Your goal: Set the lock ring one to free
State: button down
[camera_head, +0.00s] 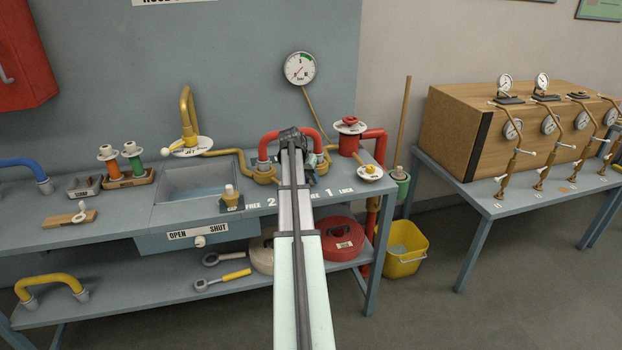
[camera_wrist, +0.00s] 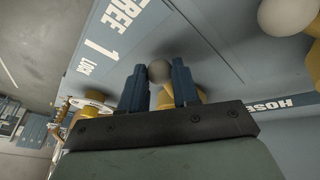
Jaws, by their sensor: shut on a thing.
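My gripper (camera_wrist: 157,76) is shut on a small pale round knob (camera_wrist: 158,71), one finger on each side of it. Yellow-brass metal of lock ring one (camera_wrist: 166,98) shows between and behind the fingers; most of the ring is hidden. The printed FREE 1 LOCK label (camera_wrist: 100,47) lies beside it on the bench edge. Where the knob stands between FREE and LOCK is hard to tell. In the head view my arm covers the gripper and much of the label, and brass of a fitting (camera_head: 319,164) shows to its right.
A second pale knob (camera_wrist: 284,16) on yellow metal is close by in the wrist view. A red curved pipe (camera_head: 268,142) arches behind my arm. A red valve post (camera_head: 349,143) and a yellow-knobbed white disc (camera_head: 370,171) stand to the right. A basin (camera_head: 197,180) is left.

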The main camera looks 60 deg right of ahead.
jog(key=c, duration=0.8)
grip_release()
jog(key=v, duration=1.3)
jog(key=shift+a+r, duration=0.1)
jog(key=shift+r, duration=0.25)
